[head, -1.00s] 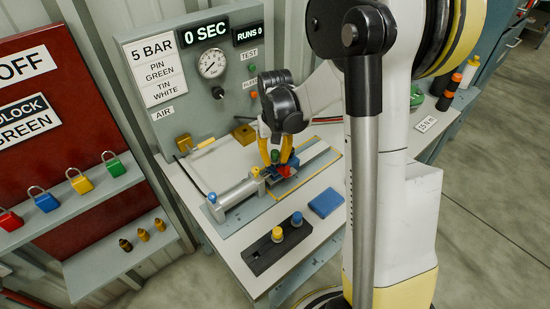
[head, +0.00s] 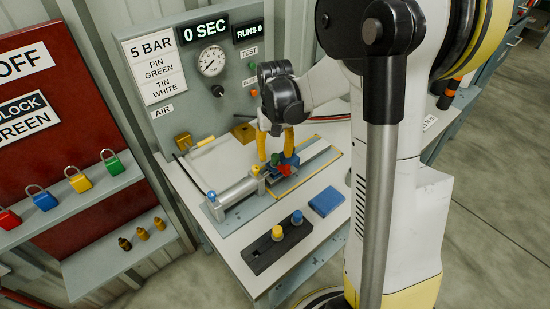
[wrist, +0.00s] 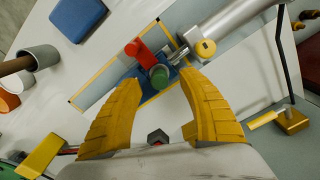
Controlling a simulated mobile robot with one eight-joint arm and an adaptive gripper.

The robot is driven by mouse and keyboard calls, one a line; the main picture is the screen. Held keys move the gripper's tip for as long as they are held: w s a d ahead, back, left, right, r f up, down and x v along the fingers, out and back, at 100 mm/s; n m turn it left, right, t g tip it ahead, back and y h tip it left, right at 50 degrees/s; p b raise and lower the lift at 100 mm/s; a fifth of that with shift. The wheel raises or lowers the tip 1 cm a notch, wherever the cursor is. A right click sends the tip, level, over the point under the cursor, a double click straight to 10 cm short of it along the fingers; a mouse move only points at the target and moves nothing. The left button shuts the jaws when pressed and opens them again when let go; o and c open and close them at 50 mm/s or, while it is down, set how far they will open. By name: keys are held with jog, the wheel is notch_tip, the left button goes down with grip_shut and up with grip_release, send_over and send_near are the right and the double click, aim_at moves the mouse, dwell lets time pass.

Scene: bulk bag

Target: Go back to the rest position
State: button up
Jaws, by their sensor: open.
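My gripper (head: 275,143) has two yellow fingers, spread apart, with nothing held between them. It is just above the blue fixture (head: 291,160) on the bench, which carries a red lever (head: 284,170). In the wrist view, a green knob (wrist: 159,76) shows between and beyond the fingertips, beside the red lever (wrist: 138,50). A metal cylinder (head: 236,193) lies to the left of the fixture, with a yellow knob (wrist: 205,48) near its end. The fingers look clear of these parts, but the exact gap is hard to judge.
A black block (head: 265,258) with yellow and blue knobs and a blue pad (head: 326,202) lie on the bench front (head: 220,240). Behind stands a grey panel (head: 170,110) with a gauge (head: 211,62). The floor at right is open.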

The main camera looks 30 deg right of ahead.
notch_tip(320, 180, up, 10)
jog(key=f, duration=0.1)
jog(key=s+a+r+n+t, duration=0.1)
jog(key=s+a+t, duration=0.2)
jog(key=s+a, duration=0.2)
jog(key=s+a+r+n+t+b, duration=0.1)
jog(key=s+a+t, duration=0.3)
jog(key=s, duration=0.7)
jog(key=shift+a+r+n, duration=0.45)
jog(key=shift+a+n, duration=0.15)
jog(key=shift+a, duration=0.15)
